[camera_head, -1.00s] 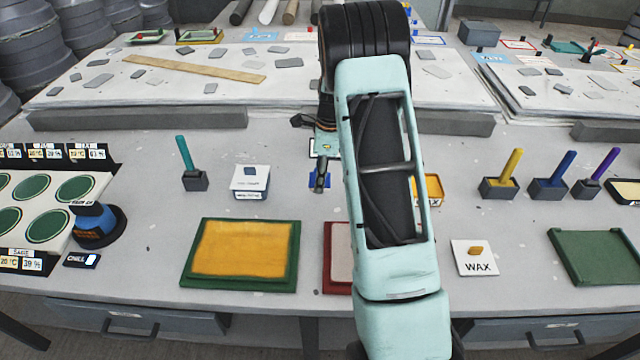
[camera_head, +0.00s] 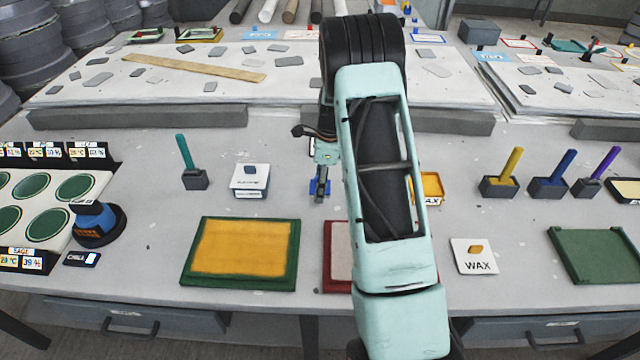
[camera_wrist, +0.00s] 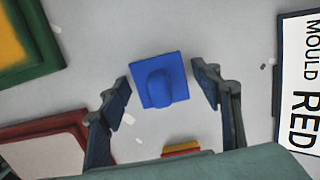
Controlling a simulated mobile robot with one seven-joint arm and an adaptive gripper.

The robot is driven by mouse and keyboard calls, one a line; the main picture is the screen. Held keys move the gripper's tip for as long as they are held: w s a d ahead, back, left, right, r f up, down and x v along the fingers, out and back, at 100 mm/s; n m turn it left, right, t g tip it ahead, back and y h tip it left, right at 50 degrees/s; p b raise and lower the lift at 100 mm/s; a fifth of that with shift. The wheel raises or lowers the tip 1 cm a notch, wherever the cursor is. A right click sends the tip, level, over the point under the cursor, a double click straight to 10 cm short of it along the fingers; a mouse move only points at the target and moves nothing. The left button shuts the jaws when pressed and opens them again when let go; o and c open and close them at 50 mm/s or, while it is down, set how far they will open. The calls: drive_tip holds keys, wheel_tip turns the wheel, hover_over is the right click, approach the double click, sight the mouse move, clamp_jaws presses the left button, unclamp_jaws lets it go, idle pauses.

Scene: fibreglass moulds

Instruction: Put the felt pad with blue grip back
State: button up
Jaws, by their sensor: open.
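A blue square piece with a rounded blue grip on top (camera_wrist: 160,82), which looks like the felt pad, lies on the grey tabletop. In the head view it shows as a small blue patch (camera_head: 320,188), partly hidden by my gripper (camera_head: 322,178). In the wrist view my gripper (camera_wrist: 161,80) is open, with one finger on each side of the blue piece. I see gaps between the fingers and the piece. Its underside and my height above it cannot be told.
A white lid with a blue knob (camera_head: 250,177) stands to the left. A yellow mould (camera_head: 240,247) in a green frame and a red-framed one (camera_head: 338,255) lie in front. A yellow box (camera_head: 430,187) and a WAX lid (camera_head: 475,257) are to the right.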

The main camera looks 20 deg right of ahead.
drive_tip(key=r, duration=0.4)
drive_tip(key=d+r, duration=0.1)
drive_tip(key=r, duration=0.7)
drive_tip(key=shift+s+d+r, duration=0.1)
drive_tip(key=shift+s+d, duration=0.05)
drive_tip(key=shift+s, duration=0.15)
